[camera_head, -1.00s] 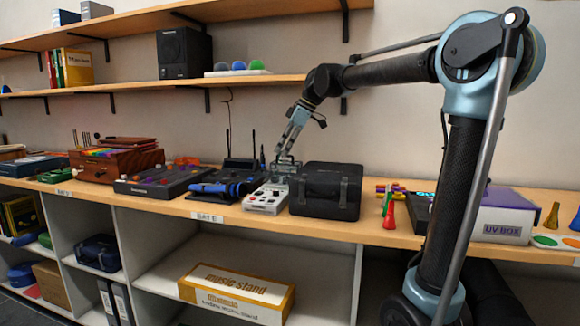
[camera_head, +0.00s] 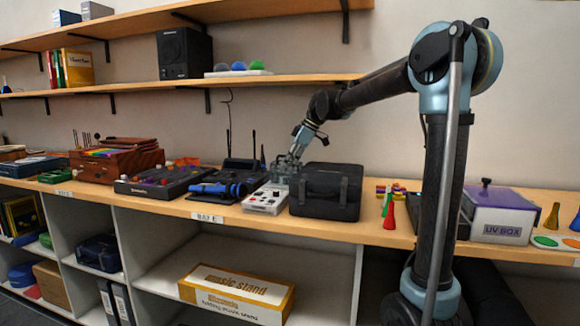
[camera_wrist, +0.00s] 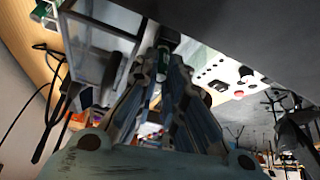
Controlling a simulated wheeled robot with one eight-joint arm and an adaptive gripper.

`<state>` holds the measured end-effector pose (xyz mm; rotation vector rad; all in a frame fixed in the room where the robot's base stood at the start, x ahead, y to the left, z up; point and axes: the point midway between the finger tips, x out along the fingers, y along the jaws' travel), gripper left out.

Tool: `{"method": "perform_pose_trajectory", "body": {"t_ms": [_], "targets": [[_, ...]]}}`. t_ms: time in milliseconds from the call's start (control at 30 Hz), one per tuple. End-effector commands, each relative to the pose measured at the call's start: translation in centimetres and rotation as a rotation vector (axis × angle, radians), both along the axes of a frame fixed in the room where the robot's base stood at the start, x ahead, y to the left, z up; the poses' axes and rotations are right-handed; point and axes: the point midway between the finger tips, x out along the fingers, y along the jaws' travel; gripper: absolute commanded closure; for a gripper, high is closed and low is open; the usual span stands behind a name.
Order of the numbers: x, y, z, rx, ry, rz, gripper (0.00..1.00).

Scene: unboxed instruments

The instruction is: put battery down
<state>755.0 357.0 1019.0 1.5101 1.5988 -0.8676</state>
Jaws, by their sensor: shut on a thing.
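My gripper (camera_head: 288,164) is low over the counter, behind the white device and beside the black case. In the wrist view my gripper (camera_wrist: 164,68) has its fingers closed together on a small dark cylinder with a green part, which looks like the battery (camera_wrist: 168,40). The battery cannot be made out in the head view. The white device (camera_head: 266,199) with red and dark knobs lies just in front of my gripper; it also shows in the wrist view (camera_wrist: 217,72). I cannot tell whether the battery touches anything below.
The black case (camera_head: 325,192) stands close on the right of my gripper. A blue tool-like object (camera_head: 220,188) and a black router with antennas (camera_head: 243,165) are at left. A purple and white UV box (camera_head: 497,216) is farther right. Shelves hang above.

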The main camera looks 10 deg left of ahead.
Motion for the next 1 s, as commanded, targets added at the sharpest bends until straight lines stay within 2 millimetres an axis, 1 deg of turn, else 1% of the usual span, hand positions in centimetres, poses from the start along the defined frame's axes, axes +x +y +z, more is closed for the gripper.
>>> {"method": "perform_pose_trajectory", "body": {"t_ms": [267, 833, 867, 900, 1000], "targets": [[0.0, -0.1, -0.2, 0.0, 0.0, -0.001, 1.0], [0.0, -0.1, -1.3, 0.0, 0.0, -0.002, 1.0], [0.0, -0.1, -1.3, 0.0, 0.0, -0.002, 0.85], [0.0, -0.1, -1.3, 0.0, 0.0, -0.002, 0.81], [0.0, -0.1, -1.3, 0.0, 0.0, -0.002, 0.81]]}}
